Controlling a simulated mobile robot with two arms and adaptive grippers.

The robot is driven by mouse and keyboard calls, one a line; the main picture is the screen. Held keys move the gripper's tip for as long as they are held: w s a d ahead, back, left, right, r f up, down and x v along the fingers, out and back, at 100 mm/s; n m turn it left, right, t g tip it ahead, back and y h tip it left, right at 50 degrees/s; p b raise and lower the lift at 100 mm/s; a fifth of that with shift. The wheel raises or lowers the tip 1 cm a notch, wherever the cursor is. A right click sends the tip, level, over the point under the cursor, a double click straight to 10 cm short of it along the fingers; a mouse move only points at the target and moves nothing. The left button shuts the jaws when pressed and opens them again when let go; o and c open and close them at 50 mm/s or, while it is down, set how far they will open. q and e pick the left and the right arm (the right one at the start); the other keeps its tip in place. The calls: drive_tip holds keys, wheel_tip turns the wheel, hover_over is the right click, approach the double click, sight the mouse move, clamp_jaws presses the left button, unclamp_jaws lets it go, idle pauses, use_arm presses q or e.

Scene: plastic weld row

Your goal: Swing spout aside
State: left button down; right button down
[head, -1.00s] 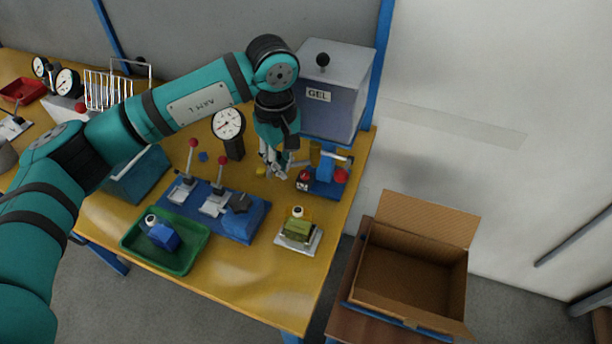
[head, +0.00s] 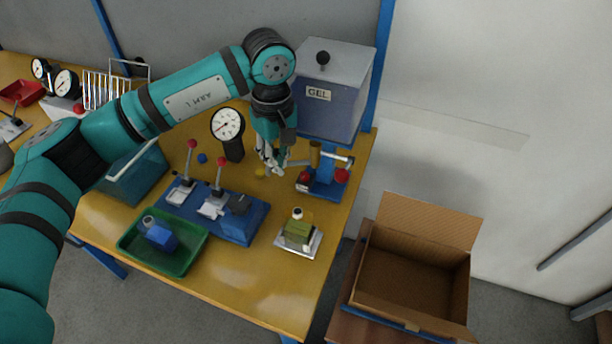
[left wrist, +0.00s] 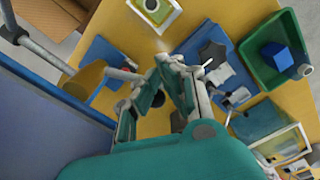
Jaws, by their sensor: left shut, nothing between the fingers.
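The gel dispenser (head: 335,115) is a grey-blue box marked GEL on a blue stand at the table's back right. Its spout (head: 299,162) is a thin silver tube pointing left from a brass-coloured cylinder (head: 315,153). In the left wrist view the spout (left wrist: 122,74) runs from the brass part (left wrist: 85,80) towards my fingers. My left gripper (head: 275,168) points down just left of the spout's free end, shut and empty. It also shows in the left wrist view (left wrist: 167,65). I cannot tell whether it touches the spout. My right gripper is out of view.
A dial gauge (head: 228,124) stands left of the gripper. A blue fixture (head: 180,198) with red-knobbed clamps, a green tray (head: 185,262) and a small plate with a green block (head: 299,233) lie in front. An open carton (head: 410,270) stands at the right.

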use_arm(q)
drive_tip(key=shift+w, duration=0.1)
drive_tip(key=shift+w+a+b, duration=0.15)
drive_tip(key=shift+w+b, duration=0.1)
drive_tip(key=shift+b, duration=0.05)
drive_tip(key=shift+w, duration=0.15)
idle(0.4)
drive_tip(key=shift+w+a+b, duration=0.1)
drive_tip(key=shift+w+b, duration=0.05)
drive_tip(key=shift+b, duration=0.15)
drive_tip(key=shift+w, duration=0.1)
